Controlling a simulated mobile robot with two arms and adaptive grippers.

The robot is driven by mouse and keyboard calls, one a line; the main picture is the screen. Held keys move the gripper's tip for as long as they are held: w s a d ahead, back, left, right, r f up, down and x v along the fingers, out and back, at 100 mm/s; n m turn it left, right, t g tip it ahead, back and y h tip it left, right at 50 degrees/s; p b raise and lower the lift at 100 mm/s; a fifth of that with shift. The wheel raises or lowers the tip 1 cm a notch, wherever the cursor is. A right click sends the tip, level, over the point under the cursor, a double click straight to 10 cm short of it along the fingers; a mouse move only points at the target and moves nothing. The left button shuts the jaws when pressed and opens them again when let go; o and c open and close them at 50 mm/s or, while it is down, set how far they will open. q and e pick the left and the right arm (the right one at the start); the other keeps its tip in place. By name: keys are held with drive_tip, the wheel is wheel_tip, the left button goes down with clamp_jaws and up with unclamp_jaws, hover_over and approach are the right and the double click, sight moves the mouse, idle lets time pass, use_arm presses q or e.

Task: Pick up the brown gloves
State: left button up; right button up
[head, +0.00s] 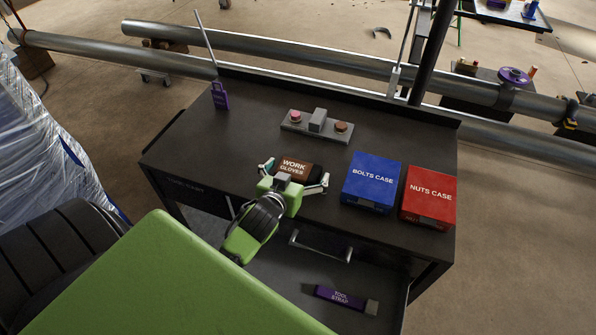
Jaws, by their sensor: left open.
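The brown work gloves (294,167) lie on the dark workbench top, near its front middle, with a white "WORK GLOVES" label facing up. My left gripper (294,177) is green with dark, light-tipped fingers. It is open, with one finger to the left of the gloves and the other to the right. The near part of the gloves is hidden behind the gripper. I cannot tell whether the fingers touch them. My right gripper is not in view.
On the dark workbench (250,120), a blue bolts case (371,180) and a red nuts case (429,194) stand right of the gloves. A grey button block (317,125) sits behind them. An open drawer (280,280) below holds a purple tool strap (341,298). Large pipes (300,60) run behind.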

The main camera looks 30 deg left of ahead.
use_arm(q)
drive_tip(key=c, duration=1.2)
drive_tip(key=shift+c, duration=0.2)
